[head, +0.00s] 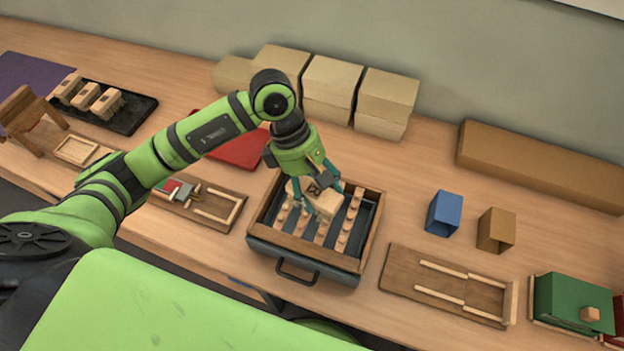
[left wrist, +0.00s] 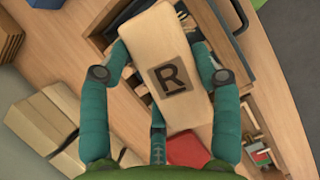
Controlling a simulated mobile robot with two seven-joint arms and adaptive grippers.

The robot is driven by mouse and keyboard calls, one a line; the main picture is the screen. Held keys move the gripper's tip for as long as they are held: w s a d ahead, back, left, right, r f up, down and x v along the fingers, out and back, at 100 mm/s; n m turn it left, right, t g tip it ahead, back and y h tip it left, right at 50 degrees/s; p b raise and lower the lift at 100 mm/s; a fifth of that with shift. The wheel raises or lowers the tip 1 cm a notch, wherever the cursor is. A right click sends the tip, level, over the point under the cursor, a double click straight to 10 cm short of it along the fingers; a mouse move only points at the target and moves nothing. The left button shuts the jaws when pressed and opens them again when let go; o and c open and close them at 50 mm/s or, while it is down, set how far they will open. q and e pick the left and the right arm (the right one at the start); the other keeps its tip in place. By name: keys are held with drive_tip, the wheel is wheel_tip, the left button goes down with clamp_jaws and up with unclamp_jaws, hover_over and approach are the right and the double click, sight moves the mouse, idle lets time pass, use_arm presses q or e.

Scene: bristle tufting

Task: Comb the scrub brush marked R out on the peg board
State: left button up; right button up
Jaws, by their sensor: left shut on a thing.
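The scrub brush marked R (left wrist: 165,62) is a pale wooden block with a dark R square on its top. In the head view the brush (head: 325,199) is above the peg board (head: 283,222), a dark tray with a wooden rim, rows of light pegs and a black front handle. My left gripper (head: 315,193) is shut on the brush, its teal fingers on both sides of the block; the left wrist view shows the same grip. The brush's underside is mostly hidden, so I cannot tell whether its bristles touch the pegs. My right gripper is not in view.
A black tray (head: 140,115) with several similar brushes is at the far left. Wooden fixtures with rails flank the peg board, one at right (head: 390,277). Blue (head: 443,213) and brown (head: 496,230) boxes stand right; cartons (head: 330,82) line the back. Clear table lies behind the board's right side.

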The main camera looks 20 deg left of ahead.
use_arm(q)
drive_tip(key=shift+f+b, duration=0.3)
drive_tip(key=shift+f, duration=0.25)
wheel_tip(320, 180, down, 4)
drive_tip(key=shift+f+b, duration=0.1)
drive_tip(key=shift+b, duration=0.85)
drive_tip(key=shift+f, duration=0.7)
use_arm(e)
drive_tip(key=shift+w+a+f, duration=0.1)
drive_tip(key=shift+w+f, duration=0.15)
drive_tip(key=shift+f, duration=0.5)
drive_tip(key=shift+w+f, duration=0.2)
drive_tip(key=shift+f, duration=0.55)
use_arm(q)
drive_tip(key=shift+f+b, duration=0.6)
drive_tip(key=shift+b, duration=0.45)
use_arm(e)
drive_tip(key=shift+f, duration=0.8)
